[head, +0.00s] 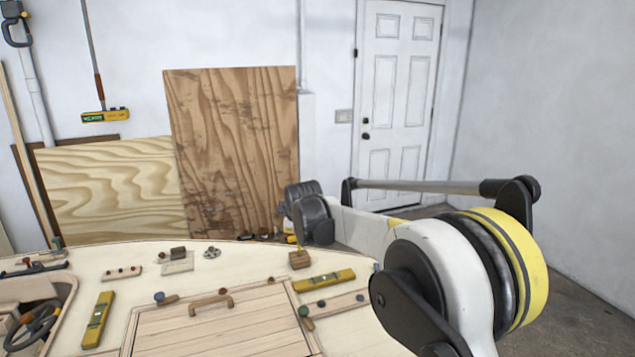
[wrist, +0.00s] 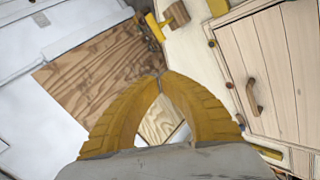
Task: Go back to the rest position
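My gripper (wrist: 160,76) fills the lower middle of the wrist view. Its two yellow ribbed fingers meet at the tips, with an empty gap behind them through which plywood and a pale surface show. Nothing is held between them. In the head view my arm reaches from the right towards the middle, over the far right edge of the workbench (head: 245,262). The dark wrist end hangs above that edge, and the fingers are mostly hidden there.
On the bench are a wooden block (head: 299,260) close to my wrist end, yellow levels (head: 324,280) (head: 97,319), a wooden hatch with a handle (head: 211,304), and small parts. Plywood sheets (head: 235,150) lean on the wall behind. A white door (head: 398,100) stands at the back.

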